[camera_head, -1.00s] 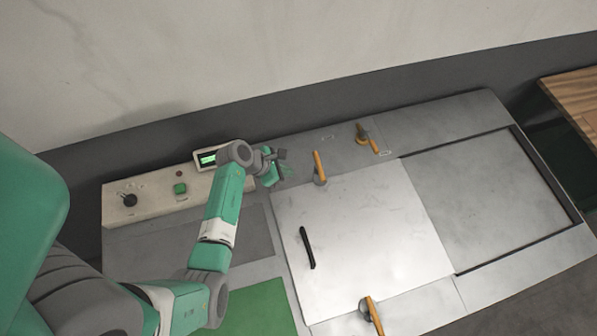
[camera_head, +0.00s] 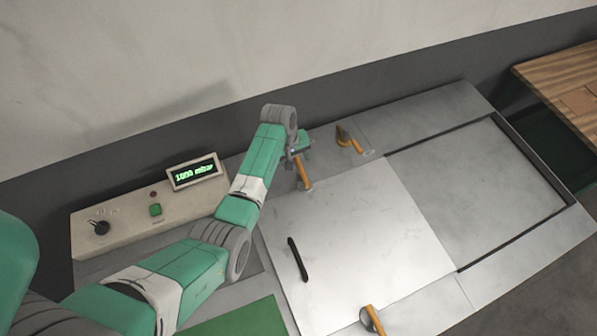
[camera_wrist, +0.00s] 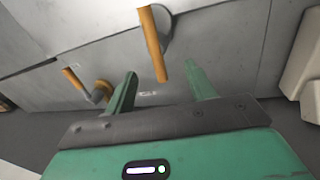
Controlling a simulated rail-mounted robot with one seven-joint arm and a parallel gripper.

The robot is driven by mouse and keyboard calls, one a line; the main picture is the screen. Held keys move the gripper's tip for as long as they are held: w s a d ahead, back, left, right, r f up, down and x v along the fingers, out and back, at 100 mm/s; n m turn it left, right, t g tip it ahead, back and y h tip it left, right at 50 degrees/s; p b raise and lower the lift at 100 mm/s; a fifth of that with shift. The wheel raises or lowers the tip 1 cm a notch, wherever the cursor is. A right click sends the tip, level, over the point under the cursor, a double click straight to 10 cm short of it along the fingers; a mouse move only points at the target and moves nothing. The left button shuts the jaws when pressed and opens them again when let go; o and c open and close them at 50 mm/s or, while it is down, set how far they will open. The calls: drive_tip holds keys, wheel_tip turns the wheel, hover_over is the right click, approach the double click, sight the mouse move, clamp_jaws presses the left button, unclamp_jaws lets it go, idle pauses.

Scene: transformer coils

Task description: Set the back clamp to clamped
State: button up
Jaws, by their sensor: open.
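A back clamp with an orange handle (camera_head: 302,172) stands at the rear edge of the bright metal plate (camera_head: 350,235). My gripper (camera_head: 298,152) is at the top end of this handle in the head view. In the wrist view my gripper (camera_wrist: 160,72) is open, and the orange handle (camera_wrist: 153,43) reaches between its two green fingers, with gaps on both sides. I cannot tell whether the fingers touch it. A second orange-handled clamp (camera_head: 350,141) sits farther back right; it also shows at the left of the wrist view (camera_wrist: 80,83).
A third orange-handled clamp (camera_head: 372,320) is at the plate's front edge. A black handle bar (camera_head: 297,259) lies on the plate. A control panel (camera_head: 135,222) with a knob, green button and a display (camera_head: 195,174) reading 1000 mbar is at left. A wooden table (camera_head: 562,88) stands right.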

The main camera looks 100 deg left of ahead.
sight(299, 168)
drive_tip(key=f, duration=0.2)
drive_tip(key=w+f+b, duration=0.1)
drive_tip(key=f, duration=0.2)
drive_tip(key=f+b, duration=0.1)
drive_tip(key=f, duration=0.1)
drive_tip(key=shift+w+a+f, duration=0.2)
drive_tip(key=shift+a+f, duration=0.05)
drive_tip(key=shift+a, duration=0.05)
